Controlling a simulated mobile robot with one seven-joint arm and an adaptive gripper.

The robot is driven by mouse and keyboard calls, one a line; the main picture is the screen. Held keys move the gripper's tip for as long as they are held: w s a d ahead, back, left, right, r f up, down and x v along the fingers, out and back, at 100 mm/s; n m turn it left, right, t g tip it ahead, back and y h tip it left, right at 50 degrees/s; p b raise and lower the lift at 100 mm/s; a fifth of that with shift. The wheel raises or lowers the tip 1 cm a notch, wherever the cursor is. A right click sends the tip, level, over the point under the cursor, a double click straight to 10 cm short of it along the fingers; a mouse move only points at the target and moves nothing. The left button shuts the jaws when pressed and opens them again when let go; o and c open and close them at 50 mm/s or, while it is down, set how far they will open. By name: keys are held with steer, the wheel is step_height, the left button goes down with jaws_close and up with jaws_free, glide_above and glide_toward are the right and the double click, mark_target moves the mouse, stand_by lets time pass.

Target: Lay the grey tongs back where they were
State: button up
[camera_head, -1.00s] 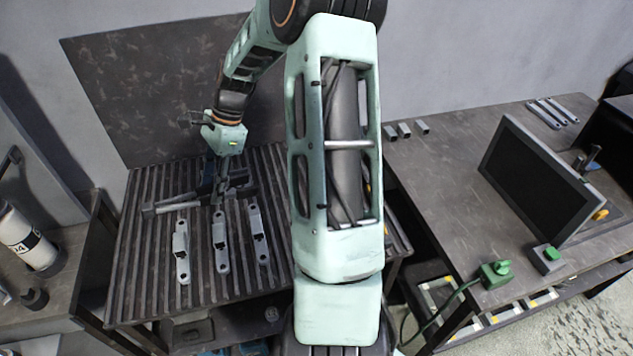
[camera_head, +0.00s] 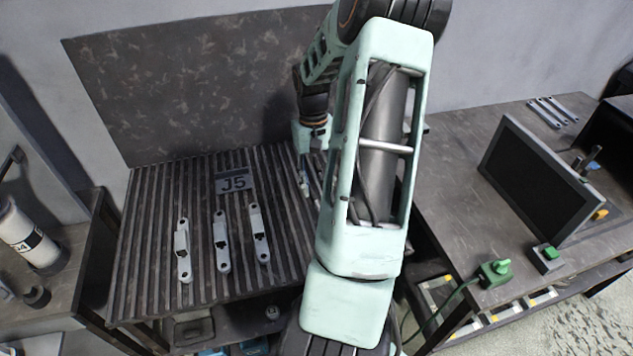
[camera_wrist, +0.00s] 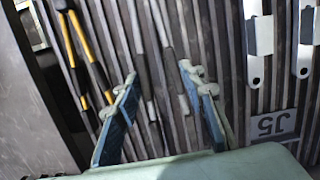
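The grey tongs (camera_wrist: 143,70) lie on the slatted bench top, their two long legs and dark grips showing in the wrist view. My gripper (camera_wrist: 158,74) is open, one finger on each side of the tongs, with small gaps seeming to show between fingertips and grips. The near ends of the tongs are partly hidden by the gripper. In the head view my gripper (camera_head: 304,188) is low over the right part of the bench, and my arm hides most of the tongs there.
The slatted bench (camera_head: 150,255) holds a J5 plate (camera_head: 233,181) and several galvanized brackets (camera_head: 221,240) left of my gripper. A yellow-handled tool (camera_wrist: 83,50) lies beside the tongs. A monitor (camera_head: 540,180) stands on the right table. The bench's left part is clear.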

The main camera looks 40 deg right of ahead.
steer(key=shift+f+b, duration=3.1)
steer(key=shift+f, duration=1.2)
steer(key=o, duration=0.7)
steer(key=shift+c, duration=0.2)
step_height(320, 180, up, 12)
steer(key=w, duration=0.1)
steer(key=shift+w+d, duration=0.35)
steer(key=shift+d, duration=0.05)
